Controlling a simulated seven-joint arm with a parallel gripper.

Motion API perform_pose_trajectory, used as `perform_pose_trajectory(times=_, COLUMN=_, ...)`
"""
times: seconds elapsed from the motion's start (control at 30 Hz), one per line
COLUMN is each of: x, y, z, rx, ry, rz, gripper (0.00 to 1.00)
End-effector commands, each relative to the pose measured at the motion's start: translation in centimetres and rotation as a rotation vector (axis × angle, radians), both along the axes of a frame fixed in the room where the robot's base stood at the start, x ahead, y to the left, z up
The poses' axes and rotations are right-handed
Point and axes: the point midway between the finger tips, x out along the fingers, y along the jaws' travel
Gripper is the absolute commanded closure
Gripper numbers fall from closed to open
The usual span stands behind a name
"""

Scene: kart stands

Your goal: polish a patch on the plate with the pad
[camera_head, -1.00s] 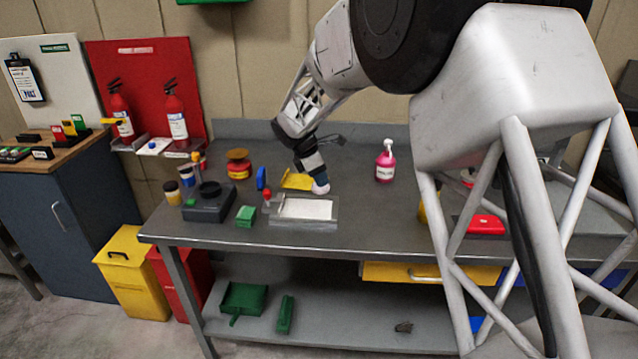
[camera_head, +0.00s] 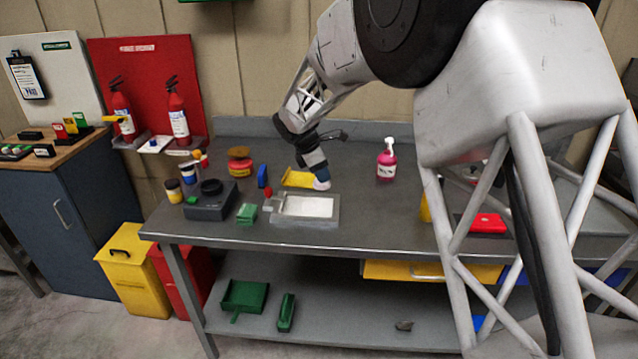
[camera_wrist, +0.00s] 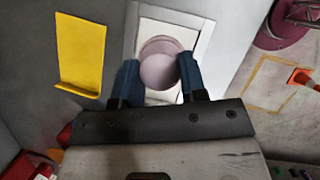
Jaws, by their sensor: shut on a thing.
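The plate (camera_head: 308,206) is a pale rectangle in a grey frame (camera_head: 275,222) on the bench. In the wrist view the plate (camera_wrist: 168,32) lies beyond the fingers. My gripper (camera_head: 318,174) is shut on the pad (camera_head: 322,185), a pale round piece. In the wrist view the pad (camera_wrist: 158,70) sits between the two blue fingertips, over the plate. In the head view it is near the plate's back right corner. I cannot tell whether the pad touches the plate, and its underside is hidden.
A yellow sheet (camera_head: 299,178) lies behind the plate. A green block (camera_head: 247,213) and a dark box (camera_head: 210,203) stand to the left. A pink pump bottle (camera_head: 386,162) stands at the back right. The bench between the bottle and plate is clear.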

Motion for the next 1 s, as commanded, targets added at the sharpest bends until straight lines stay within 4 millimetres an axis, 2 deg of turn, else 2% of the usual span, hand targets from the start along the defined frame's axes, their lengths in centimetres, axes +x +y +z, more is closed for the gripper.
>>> perform_pose_trajectory(times=0.53, x=-0.1, y=-0.2, z=-0.4, rx=0.0, ry=0.001, rz=0.0, gripper=0.8)
perform_pose_trajectory(times=1.0, x=-0.1, y=-0.2, z=-4.4, rx=0.0, ry=0.001, rz=0.001, gripper=0.8)
